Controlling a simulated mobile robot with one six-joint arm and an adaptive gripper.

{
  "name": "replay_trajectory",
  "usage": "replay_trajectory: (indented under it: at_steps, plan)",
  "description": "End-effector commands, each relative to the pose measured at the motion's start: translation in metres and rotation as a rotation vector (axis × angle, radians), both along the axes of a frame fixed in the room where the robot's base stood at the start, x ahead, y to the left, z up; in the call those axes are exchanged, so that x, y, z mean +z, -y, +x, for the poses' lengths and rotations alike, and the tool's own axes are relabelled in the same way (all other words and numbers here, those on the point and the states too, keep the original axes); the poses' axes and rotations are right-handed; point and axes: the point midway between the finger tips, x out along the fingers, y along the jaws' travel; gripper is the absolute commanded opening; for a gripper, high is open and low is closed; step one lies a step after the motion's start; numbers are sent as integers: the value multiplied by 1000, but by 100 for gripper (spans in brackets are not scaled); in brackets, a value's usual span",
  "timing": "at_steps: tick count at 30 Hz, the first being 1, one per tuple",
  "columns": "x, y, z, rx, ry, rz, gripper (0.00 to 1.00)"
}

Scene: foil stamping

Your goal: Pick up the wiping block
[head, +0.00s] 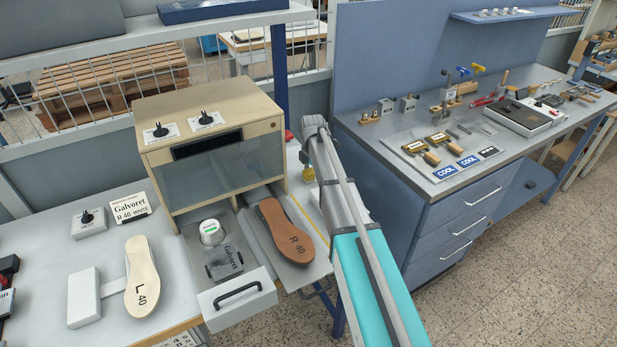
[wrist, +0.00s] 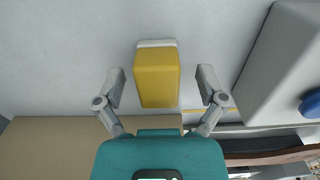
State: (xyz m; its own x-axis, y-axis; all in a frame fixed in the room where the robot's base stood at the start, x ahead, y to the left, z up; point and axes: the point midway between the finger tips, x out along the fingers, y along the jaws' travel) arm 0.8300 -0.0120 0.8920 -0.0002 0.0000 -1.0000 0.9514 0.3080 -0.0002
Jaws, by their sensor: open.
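The wiping block (wrist: 157,78) is a yellow block with a white strip along its far edge, in the middle of the wrist view. It lies on a pale grey surface. My gripper (wrist: 161,80) is open, with one finger on each side of the block and a clear gap on both sides. In the head view, a small yellow piece (head: 307,174) that looks like the block shows just left of my arm, mostly hidden. My fingers are hidden behind the arm there.
A wooden cabinet (head: 215,110) stands left of my arm. A brown sole marked R 40 (head: 286,231) lies on a tray in front of it. In the wrist view, a grey box (wrist: 285,60) with a blue knob (wrist: 311,104) is at the right. The surface around the block is bare.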

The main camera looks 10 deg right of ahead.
Motion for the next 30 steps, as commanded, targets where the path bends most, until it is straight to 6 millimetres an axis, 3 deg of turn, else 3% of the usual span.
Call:
replay_trajectory:
  at_steps: [6,19,30]
  plan:
    - [0,0,0,0,0,0,88]
    - [0,0,0,0,0,0,9]
    - [2,-1,0,1,0,0,9]
